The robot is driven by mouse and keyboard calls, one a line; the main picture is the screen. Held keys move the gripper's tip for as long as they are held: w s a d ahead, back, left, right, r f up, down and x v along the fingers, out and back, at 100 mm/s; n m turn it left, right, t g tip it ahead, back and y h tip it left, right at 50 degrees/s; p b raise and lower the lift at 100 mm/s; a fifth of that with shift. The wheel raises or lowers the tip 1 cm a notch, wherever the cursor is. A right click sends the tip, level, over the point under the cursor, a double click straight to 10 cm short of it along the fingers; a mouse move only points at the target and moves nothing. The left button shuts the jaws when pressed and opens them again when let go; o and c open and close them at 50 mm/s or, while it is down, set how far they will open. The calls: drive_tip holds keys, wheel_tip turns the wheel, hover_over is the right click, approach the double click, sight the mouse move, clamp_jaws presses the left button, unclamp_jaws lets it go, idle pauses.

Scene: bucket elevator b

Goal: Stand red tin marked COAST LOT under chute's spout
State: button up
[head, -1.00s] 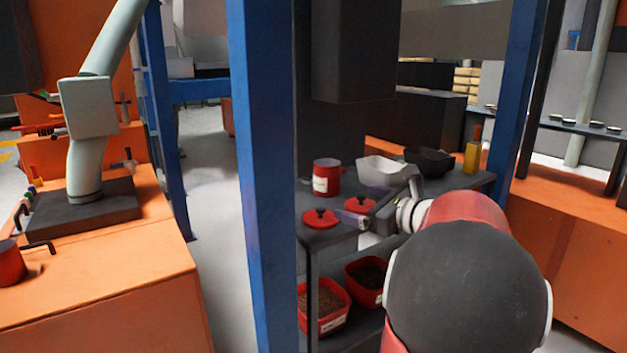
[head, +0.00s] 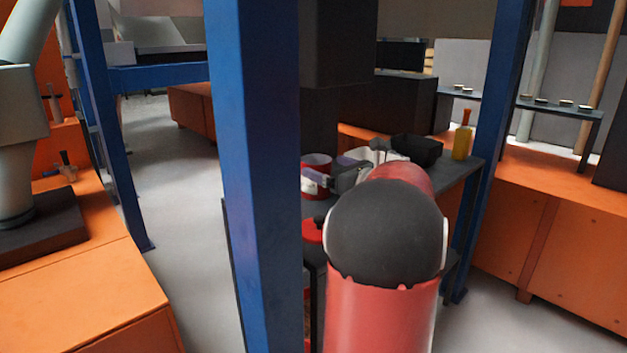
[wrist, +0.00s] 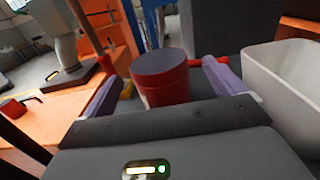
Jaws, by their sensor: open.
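The red tin (head: 315,160) stands upright on the dark upper shelf (head: 455,180), just right of the blue post. Its marking cannot be read now. In the wrist view the tin (wrist: 165,85) is between my two purple-padded fingers. My gripper (head: 331,172) is open and reaches level with the tin, a finger on either side; contact cannot be told. A dark boxy column (head: 338,45) rises above and behind the shelf. I cannot make out a chute spout.
A white bin (wrist: 285,80) is close to the right finger. A black tray (head: 415,150) and a yellow bottle (head: 463,140) stand farther right. A blue post (head: 258,180) is close on the left. A red lid (head: 312,231) lies in front, partly hidden by my arm.

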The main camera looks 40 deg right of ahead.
sight(306, 156)
drive_tip(key=w, duration=0.4)
drive_tip(key=shift+w+a+r, duration=0.15)
drive_tip(key=shift+w+a, duration=0.15)
drive_tip(key=shift+w, duration=0.1)
drive_tip(key=c, duration=1.4)
drive_tip(key=shift+c, duration=0.2)
drive_tip(key=shift+r, duration=0.15)
